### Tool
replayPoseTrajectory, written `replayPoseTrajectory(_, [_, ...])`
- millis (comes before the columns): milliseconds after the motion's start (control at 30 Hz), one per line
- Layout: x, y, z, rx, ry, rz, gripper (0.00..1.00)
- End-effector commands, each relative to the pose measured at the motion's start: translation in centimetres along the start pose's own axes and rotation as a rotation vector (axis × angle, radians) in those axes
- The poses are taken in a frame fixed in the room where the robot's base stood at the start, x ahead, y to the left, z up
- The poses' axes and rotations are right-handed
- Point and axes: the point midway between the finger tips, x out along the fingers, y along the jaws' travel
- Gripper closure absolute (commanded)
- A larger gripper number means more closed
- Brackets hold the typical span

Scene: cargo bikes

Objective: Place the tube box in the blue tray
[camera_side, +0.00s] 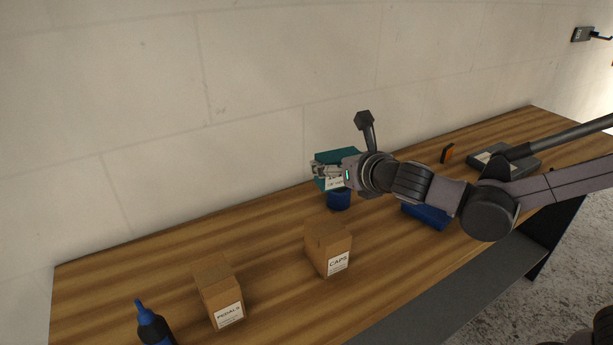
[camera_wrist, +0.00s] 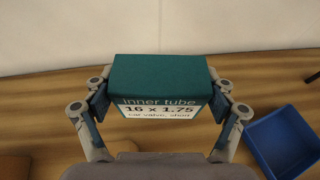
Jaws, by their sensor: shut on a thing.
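The tube box (camera_side: 338,156) is teal with a white label. In the wrist view the tube box (camera_wrist: 160,75) sits between both fingers, its label reading "inner tube 16 x 1.75". My gripper (camera_side: 326,171) is shut on its two sides. The box appears held above the bench near the wall, but the exact gap below it is hard to tell. The blue tray (camera_side: 428,216) is on the bench to the right, partly hidden by my arm. In the wrist view the blue tray (camera_wrist: 285,140) is at the lower right, apart from the box, and its visible inside looks empty.
A blue round object (camera_side: 339,200) stands below the box. An orange-and-black item (camera_side: 447,153) and a grey device (camera_side: 520,161) are at the back right.

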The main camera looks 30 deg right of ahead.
Motion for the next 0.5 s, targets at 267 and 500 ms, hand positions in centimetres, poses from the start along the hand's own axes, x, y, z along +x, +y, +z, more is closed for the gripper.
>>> replayPoseTrajectory(267, [-2.0,-13.3,1.4,0.086,0.0,-0.211,0.53])
replayPoseTrajectory(500, [-6.0,-23.7,0.7,0.163,-0.001,-0.395,0.53])
